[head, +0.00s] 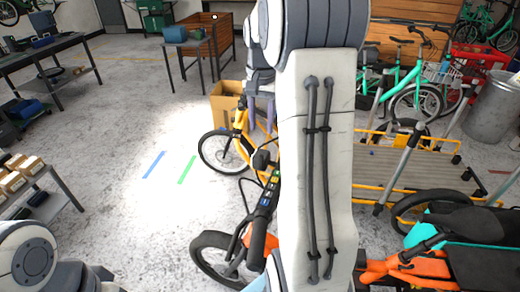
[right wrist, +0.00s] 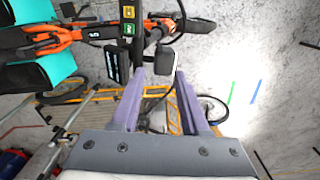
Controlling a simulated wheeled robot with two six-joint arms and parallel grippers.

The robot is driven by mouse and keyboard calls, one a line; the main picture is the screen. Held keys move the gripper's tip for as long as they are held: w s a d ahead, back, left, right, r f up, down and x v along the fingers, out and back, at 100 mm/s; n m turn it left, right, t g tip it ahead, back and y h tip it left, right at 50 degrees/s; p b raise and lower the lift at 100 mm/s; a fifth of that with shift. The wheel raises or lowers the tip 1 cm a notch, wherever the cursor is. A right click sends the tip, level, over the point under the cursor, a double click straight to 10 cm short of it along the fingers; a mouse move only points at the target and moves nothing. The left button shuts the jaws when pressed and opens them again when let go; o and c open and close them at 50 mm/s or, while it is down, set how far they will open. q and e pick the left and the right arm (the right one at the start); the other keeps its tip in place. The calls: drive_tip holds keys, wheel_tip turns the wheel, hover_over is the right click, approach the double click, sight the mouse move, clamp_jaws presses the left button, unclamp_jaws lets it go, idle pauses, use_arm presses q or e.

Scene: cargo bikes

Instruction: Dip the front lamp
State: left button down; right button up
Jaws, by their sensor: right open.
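The front lamp looks to be the dark rounded block (head: 262,158) at the front of the orange cargo bike's handlebar (head: 265,205). In the right wrist view the block (right wrist: 163,62) lies between and just beyond the fingertips, close to the right one. My right gripper (head: 261,122) has its two purple fingers apart and pointing down, empty; they also show in the right wrist view (right wrist: 160,80). Contact with the block cannot be told. My right arm hides part of the bike. Part of my left arm shows at bottom left; its fingers are not visible.
A bright patch of light (head: 150,190) lies on the floor left of the bike. A yellow bike (head: 243,150) and a cardboard box (head: 224,100) stand beyond. A dark display (right wrist: 117,65) sits beside the left finger.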

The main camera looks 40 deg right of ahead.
sight(261, 155)
wheel_tip(261, 155, down, 10)
drive_tip(key=shift+f+p, duration=0.1)
drive_tip(key=shift+p, duration=0.85)
